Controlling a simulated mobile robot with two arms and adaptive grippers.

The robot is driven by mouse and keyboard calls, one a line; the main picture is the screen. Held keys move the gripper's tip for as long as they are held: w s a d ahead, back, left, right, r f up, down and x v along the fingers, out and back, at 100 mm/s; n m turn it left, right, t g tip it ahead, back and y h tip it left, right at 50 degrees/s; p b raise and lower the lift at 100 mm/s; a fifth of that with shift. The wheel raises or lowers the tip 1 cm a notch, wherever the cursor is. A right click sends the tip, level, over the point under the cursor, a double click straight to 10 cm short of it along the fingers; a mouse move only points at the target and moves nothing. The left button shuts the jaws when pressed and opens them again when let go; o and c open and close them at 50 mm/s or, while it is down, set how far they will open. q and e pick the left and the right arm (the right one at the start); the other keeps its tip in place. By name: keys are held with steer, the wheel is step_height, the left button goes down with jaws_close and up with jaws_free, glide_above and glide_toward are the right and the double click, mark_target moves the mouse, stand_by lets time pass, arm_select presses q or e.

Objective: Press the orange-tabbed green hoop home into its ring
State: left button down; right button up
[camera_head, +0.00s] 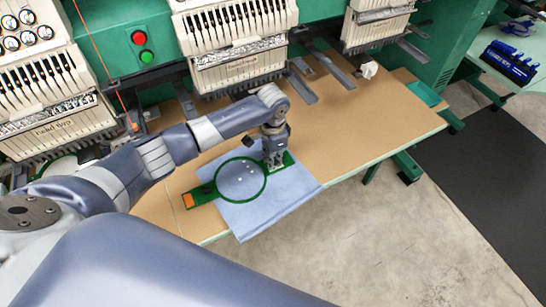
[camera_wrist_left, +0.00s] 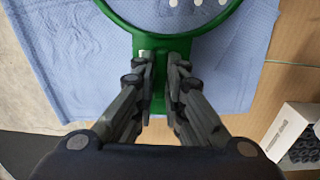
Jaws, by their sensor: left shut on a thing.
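The green hoop (camera_head: 216,184) lies over a light blue cloth (camera_head: 287,199) on the tan table, with white dots inside its circle. Its orange tab (camera_head: 188,200) is at the end of the left arm of the hoop. My left gripper (camera_head: 274,160) is shut on the green bar at the hoop's opposite, right end. In the left wrist view its fingers (camera_wrist_left: 160,85) stand on both sides of the green bar (camera_wrist_left: 159,101), below the curved rim. I cannot tell the hoop from its ring, or how deeply one sits in the other. My right gripper is not in view.
Embroidery machine heads (camera_head: 235,50) stand along the back, with grey metal arms (camera_head: 302,85) reaching over the table (camera_head: 365,130). The cloth hangs over the table's front edge. A blue rack (camera_head: 511,62) stands far right.

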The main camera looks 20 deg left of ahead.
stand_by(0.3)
arm_select(q)
steer(key=c, duration=1.6)
jaws_free()
step_height(320, 180, up, 12)
